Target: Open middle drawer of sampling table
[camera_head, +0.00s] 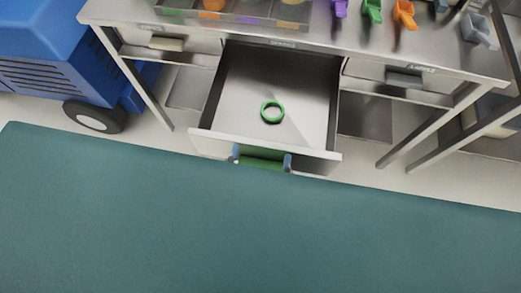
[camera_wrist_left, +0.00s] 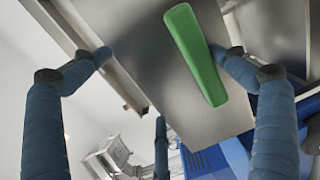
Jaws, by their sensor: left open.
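The sampling table (camera_head: 440,62) is a metal table with three drawers. Its middle drawer (camera_head: 240,85) is pulled out, and a green ring (camera_head: 271,112) lies inside. The drawer's green handle (camera_head: 261,154) is on its front face; it also shows in the left wrist view (camera_wrist_left: 196,55). My left gripper (camera_head: 261,160) shows as blue fingertips at both ends of the handle. In the left wrist view its blue fingers (camera_wrist_left: 163,62) are spread apart around the handle, not closed on it. The rest of the left arm is hidden in the head view. My right gripper is not in view.
The left drawer, with a beige handle (camera_head: 166,44), and the right drawer, with a grey handle (camera_head: 404,79), are shut. Scoops, among them an orange one (camera_head: 404,14), are on the tabletop. A blue wheeled machine (camera_head: 45,55) stands at the left. A teal surface (camera_head: 240,230) fills the foreground.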

